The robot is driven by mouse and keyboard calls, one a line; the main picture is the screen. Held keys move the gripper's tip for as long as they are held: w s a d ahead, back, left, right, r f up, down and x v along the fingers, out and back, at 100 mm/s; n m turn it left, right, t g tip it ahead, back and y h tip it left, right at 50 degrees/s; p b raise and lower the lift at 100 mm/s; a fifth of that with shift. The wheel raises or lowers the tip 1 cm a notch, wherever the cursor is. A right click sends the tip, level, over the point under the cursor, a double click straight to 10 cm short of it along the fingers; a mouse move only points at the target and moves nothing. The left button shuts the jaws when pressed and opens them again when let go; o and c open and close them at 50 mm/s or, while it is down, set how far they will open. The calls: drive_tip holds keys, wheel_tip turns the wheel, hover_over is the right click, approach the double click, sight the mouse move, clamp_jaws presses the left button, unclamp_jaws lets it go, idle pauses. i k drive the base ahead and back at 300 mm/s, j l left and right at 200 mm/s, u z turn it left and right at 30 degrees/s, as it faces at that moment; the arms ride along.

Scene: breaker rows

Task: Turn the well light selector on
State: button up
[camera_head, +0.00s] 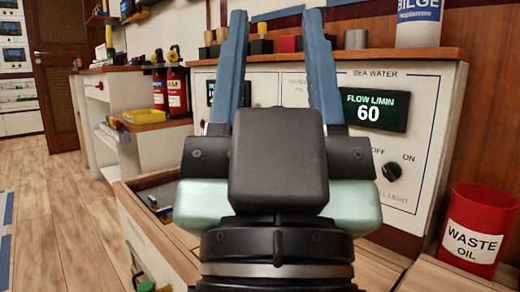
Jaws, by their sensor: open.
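The well light selector (392,172) is a small black knob on the lower right of the pale panel (432,95). "OFF" is printed to its upper left and "ON" to its upper right. The label below it is partly hidden by my gripper and ends in "LIGHT". I cannot tell surely which way the knob points. My gripper (276,20) is in the middle of the view, with its two blue fingers spread wide and nothing between them. It is to the left of the knob in the picture and hides the middle of the panel.
A display (375,109) reading "FLOW L/MIN 60" is above the knob. A red waste oil bin (476,232) stands at the lower right. A white bilge container (420,23) and a grey cup (356,38) stand on the wooden ledge. Wooden floor (60,210) lies open at left.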

sight(392, 171)
drive_tip(key=i+z, duration=0.35)
drive_tip(key=i+j+z, duration=0.1)
drive_tip(key=i+z, duration=0.25)
